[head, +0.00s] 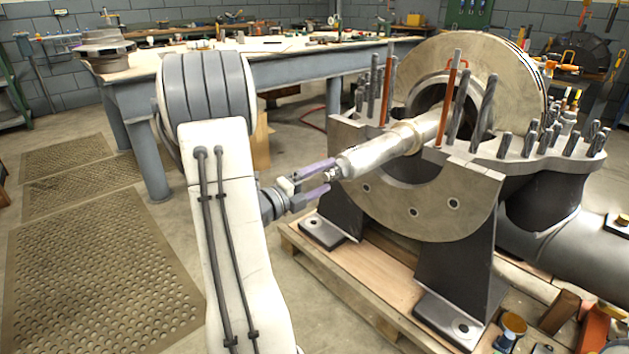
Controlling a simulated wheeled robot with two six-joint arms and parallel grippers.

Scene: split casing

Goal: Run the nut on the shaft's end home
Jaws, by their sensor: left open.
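The shaft (385,150) is a bright metal rod lying in the lower half of the split casing (420,205). Its stepped near end sticks out to the left of the casing. The nut (332,174) appears as a small metal piece at the shaft's tip; its exact seat on the thread is too small to tell. My left gripper (326,178) is open, with its two purple-grey fingers on either side of the nut and shaft tip. I cannot tell whether the fingers touch it. My right gripper is not in view.
The casing stands on black feet over a wooden pallet (365,290). A blue-grey workbench (300,70) stands behind. Perforated mats (100,280) cover open floor at left.

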